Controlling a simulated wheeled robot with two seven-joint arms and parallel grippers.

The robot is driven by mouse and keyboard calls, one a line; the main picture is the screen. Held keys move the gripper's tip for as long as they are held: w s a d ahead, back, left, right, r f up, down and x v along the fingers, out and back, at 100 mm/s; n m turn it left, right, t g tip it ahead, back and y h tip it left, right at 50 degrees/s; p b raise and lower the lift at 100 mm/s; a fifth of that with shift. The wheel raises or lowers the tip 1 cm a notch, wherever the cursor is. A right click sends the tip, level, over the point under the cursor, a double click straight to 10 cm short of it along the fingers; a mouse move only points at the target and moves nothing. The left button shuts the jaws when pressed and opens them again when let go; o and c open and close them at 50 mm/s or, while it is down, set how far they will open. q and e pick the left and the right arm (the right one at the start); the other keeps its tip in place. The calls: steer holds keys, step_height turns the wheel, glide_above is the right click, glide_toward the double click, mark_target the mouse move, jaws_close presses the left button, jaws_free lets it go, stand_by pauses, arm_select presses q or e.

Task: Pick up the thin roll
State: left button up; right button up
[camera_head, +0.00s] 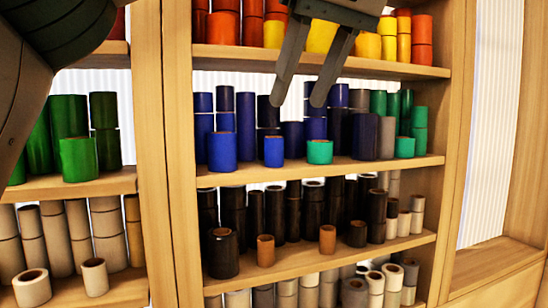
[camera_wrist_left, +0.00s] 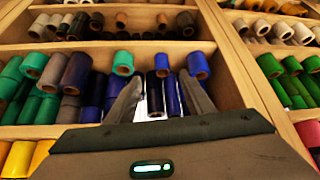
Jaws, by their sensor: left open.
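Blue rolls stand on the second shelf (camera_head: 300,174), in stacks at the back and singly in front. A slim short blue roll (camera_head: 273,151) stands in front, between a wider blue roll (camera_head: 222,151) and a teal roll (camera_head: 319,152). I cannot tell for sure which roll is the thin one. My left gripper (camera_head: 298,100) is open and empty, its fingers pointing down at the level of the stack tops. In the left wrist view, which looks upside down, the slim blue roll (camera_wrist_left: 162,65) and dark blue rolls (camera_wrist_left: 155,97) show between the fingers (camera_wrist_left: 158,92). My right gripper is out of view.
Orange and yellow rolls (camera_head: 421,40) fill the shelf above. Black and brown rolls (camera_head: 266,250) stand on the shelf below. A wooden upright (camera_head: 160,130) separates green rolls (camera_head: 78,158) at left. A bare shelf strip runs in front of the blue rolls.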

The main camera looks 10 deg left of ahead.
mark_target(278, 138)
arm_select(q)
steer(key=p+x, duration=0.1)
steer(key=x, duration=0.4)
steer(key=shift+w+a, duration=0.1)
steer(key=shift+w+a+f, duration=0.1)
steer(key=shift+f, duration=0.3)
steer(key=shift+a+p+x, duration=0.2)
steer(key=shift+p+x, duration=0.7)
steer(key=shift+x, duration=0.1)
steer(key=shift+p+x, duration=0.45)
steer(key=shift+x, duration=0.5)
steer(key=shift+w+a+f, duration=0.2)
steer(key=shift+a+f, duration=0.1)
steer(key=shift+f, duration=0.15)
steer(key=shift+d, duration=0.1)
